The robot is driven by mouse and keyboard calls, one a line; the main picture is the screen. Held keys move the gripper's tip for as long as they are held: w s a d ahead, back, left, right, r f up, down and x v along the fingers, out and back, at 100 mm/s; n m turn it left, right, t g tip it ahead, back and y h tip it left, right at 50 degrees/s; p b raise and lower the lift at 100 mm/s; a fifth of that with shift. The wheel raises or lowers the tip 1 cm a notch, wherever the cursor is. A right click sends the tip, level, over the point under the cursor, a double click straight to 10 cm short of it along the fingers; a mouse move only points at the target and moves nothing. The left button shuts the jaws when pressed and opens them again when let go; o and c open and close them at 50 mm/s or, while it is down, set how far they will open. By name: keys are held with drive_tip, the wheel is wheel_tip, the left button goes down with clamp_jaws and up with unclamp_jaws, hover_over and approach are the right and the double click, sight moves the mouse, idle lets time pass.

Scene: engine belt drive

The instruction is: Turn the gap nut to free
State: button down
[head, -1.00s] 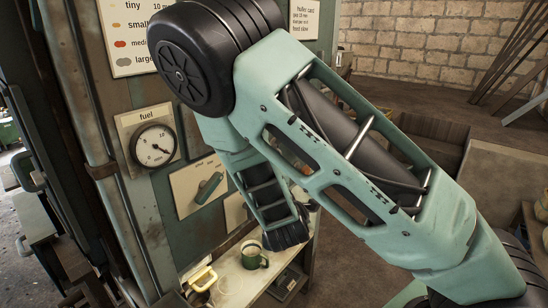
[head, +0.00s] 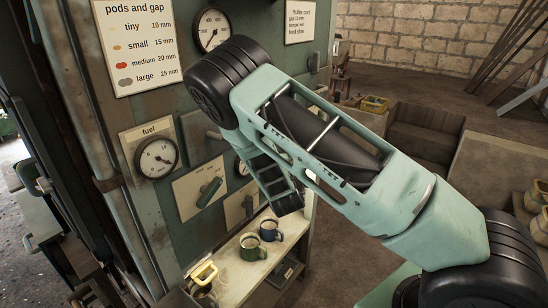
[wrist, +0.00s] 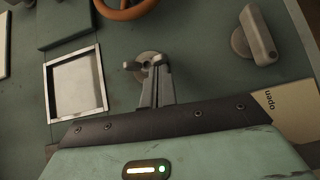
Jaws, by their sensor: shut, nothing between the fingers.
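A small grey winged nut on a round base, likely the gap nut (wrist: 144,60), sits on the green machine panel in the wrist view. My gripper (wrist: 160,72) is shut and empty, its fingertips at the right edge of the nut's base. I cannot tell whether they touch it. No free or locked mark can be read by the nut. In the head view, my arm hides the nut and the fingers.
A grey lever (wrist: 258,36) beside an "open" plate (wrist: 288,108) is at the right. A brown handwheel (wrist: 125,8) and framed square window (wrist: 76,86) are nearby. In the head view, a green mug (head: 252,248) and blue mug (head: 271,231) stand on a shelf (head: 228,278).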

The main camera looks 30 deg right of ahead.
drive_tip(key=shift+d+n+t+b, duration=0.3)
drive_tip(key=shift+d+b, duration=0.25)
drive_tip(key=shift+b, duration=0.75)
drive_tip(key=shift+h, duration=0.3)
drive_tip(key=shift+w, duration=0.1)
